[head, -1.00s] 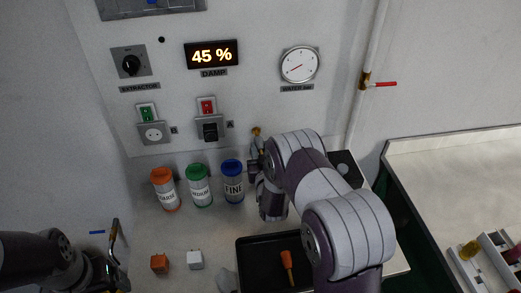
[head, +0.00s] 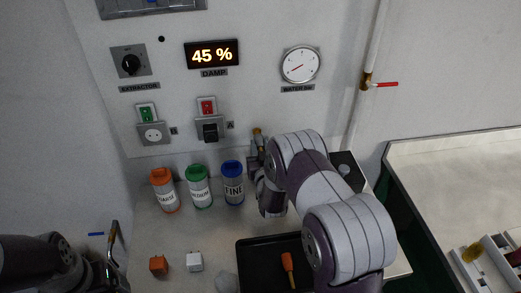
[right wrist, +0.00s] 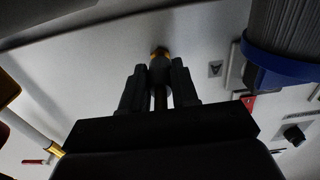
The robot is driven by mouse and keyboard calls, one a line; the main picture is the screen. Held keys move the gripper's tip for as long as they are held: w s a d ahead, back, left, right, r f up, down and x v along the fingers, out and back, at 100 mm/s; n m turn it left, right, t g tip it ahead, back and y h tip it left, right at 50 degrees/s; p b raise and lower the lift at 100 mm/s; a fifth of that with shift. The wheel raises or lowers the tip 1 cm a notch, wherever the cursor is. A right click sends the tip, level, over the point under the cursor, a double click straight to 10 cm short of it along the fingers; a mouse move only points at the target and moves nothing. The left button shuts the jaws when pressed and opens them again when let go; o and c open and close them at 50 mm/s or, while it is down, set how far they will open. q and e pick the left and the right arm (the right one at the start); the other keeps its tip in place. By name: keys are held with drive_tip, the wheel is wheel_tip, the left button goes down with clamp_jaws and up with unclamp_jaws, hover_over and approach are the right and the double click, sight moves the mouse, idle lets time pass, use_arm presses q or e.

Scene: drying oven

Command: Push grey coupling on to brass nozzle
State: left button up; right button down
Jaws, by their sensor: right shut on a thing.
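The brass nozzle (head: 257,131) sticks out low on the back wall, right of the black switch. It also shows in the right wrist view (right wrist: 160,51), straight ahead of the fingers. My right gripper (head: 256,148) is at the wall just below the nozzle, partly hidden by my own arm. In the right wrist view its fingers (right wrist: 160,88) are shut on the grey coupling (right wrist: 160,69), which lines up with the nozzle and seems to meet it. Whether it is fully seated cannot be told. My left gripper (head: 116,272) is at the lower left, its jaws unclear.
Orange, green and blue-lidded jars (head: 233,184) stand left of my right arm; the blue one is close. A black tray (head: 262,250) holds an orange-handled tool (head: 288,266). An orange block (head: 158,265) and a white block (head: 194,262) lie on the bench.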

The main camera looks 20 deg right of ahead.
drive_tip(key=shift+b+x, duration=0.5)
drive_tip(key=shift+x, duration=0.35)
drive_tip(key=c, duration=0.8)
unclamp_jaws()
drive_tip(key=shift+w, duration=0.1)
drive_tip(key=b+v, duration=0.2)
drive_tip(key=v, duration=1.1)
drive_tip(key=shift+w, duration=0.1)
